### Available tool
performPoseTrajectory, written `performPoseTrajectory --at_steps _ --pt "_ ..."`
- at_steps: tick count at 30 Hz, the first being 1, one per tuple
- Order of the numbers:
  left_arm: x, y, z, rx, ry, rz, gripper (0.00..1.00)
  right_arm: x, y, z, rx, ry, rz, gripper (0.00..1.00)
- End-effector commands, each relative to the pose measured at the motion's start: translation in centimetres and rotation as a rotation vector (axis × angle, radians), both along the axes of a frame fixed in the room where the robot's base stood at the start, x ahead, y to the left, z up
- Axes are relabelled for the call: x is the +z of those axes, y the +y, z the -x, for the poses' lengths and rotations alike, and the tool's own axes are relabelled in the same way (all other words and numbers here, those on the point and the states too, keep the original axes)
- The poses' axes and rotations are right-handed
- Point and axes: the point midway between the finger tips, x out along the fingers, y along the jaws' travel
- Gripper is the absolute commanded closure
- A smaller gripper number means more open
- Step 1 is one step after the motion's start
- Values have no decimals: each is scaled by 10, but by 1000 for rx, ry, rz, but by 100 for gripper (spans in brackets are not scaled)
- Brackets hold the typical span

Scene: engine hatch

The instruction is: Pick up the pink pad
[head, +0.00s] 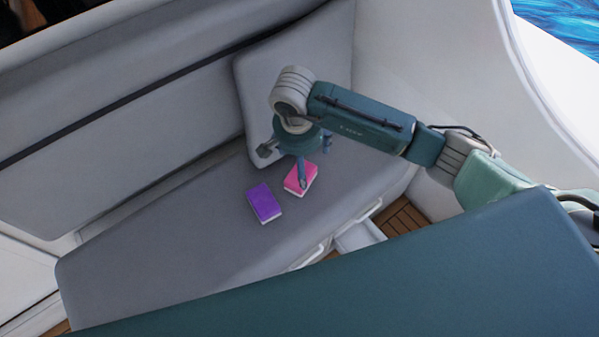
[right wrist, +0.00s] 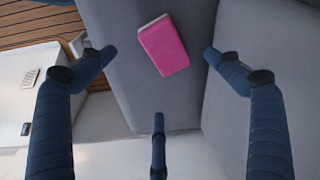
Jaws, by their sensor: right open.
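The pink pad (head: 300,178) lies on the grey bench seat (head: 150,250), with a white underside showing along its edge. It also shows in the right wrist view (right wrist: 164,46), beyond the fingertips and between the outer fingers. My right gripper (head: 303,180) points down over the pad in the head view and covers part of it. In the right wrist view my right gripper (right wrist: 155,85) is open with its fingers spread and nothing between them. I cannot tell the exact height of the fingertips above the pad. My left gripper is not in view.
A purple pad (head: 264,203) lies on the seat just left of the pink one. A grey cushion (head: 330,60) leans at the back, close to my right gripper. Wooden floor (head: 402,217) shows past the seat's front edge. The left part of the seat is clear.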

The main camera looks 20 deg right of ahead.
Motion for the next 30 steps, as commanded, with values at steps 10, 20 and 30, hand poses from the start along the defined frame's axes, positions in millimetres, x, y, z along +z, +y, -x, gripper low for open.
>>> performPoseTrajectory --at_steps 10,20,30 --pt "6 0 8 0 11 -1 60 -45 -3 -3 0 3 -4 10" --pt "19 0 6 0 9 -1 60 -87 -6 -7 -3 6 -6 10" --pt "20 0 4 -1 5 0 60 -99 -8 -10 -1 2 -5 10"
